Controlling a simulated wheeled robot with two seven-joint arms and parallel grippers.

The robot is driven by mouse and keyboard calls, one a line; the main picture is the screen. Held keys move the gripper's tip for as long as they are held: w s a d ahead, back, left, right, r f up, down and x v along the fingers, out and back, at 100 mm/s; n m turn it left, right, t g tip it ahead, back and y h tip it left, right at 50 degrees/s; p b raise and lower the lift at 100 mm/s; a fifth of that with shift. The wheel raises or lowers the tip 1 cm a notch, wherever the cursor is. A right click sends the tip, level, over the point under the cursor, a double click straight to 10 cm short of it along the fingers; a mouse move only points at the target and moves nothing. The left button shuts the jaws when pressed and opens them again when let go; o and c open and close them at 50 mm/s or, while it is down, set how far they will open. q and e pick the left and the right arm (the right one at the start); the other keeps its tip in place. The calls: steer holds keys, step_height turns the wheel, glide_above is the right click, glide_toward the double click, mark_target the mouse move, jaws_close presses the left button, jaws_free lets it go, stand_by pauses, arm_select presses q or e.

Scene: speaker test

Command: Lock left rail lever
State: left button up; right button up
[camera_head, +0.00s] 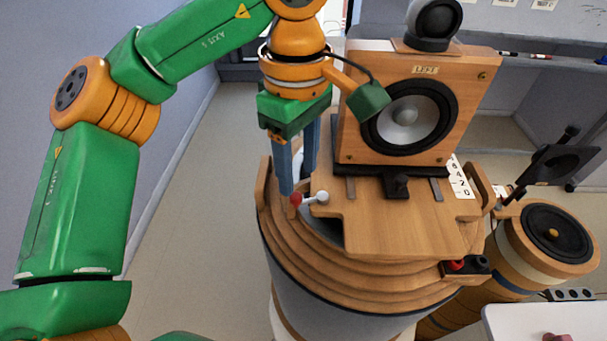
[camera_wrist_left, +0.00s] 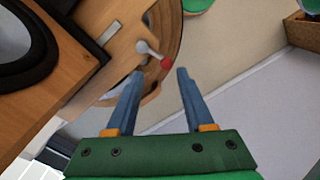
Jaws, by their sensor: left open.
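The rail lever has a red knob (camera_head: 296,199) and a pale arm running to a round silver pivot (camera_head: 322,197), on the left edge of the wooden platform (camera_head: 385,232). My left gripper (camera_head: 299,182) points down with its blue fingers open, just above and beside the knob. In the left wrist view the red knob (camera_wrist_left: 166,63) lies just beyond the gap between the fingertips (camera_wrist_left: 160,72). I cannot tell whether a finger touches it. The speaker (camera_head: 462,105) labelled LEFT stands on the platform behind the lever. My right gripper is not in view.
A black clamp knob (camera_head: 397,185) sits before the speaker, with a number scale (camera_head: 460,178) to its right. A second round-topped speaker drum (camera_head: 553,233) and a black stand (camera_head: 558,163) are at the right. The floor at left is clear.

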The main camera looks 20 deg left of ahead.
mark_target(294, 196)
arm_select(q)
steer(key=s+f, duration=0.2)
steer(key=f, duration=0.1)
steer(key=shift+a+f+p, duration=0.15)
steer(key=shift+p, duration=0.2)
steer(key=shift+w+f, duration=0.4)
steer(key=shift+w, duration=0.25)
steer(key=shift+c, duration=0.2)
steer(key=shift+s, duration=0.1)
steer(key=c, duration=0.7)
steer(key=shift+s, duration=0.15)
jaws_close()
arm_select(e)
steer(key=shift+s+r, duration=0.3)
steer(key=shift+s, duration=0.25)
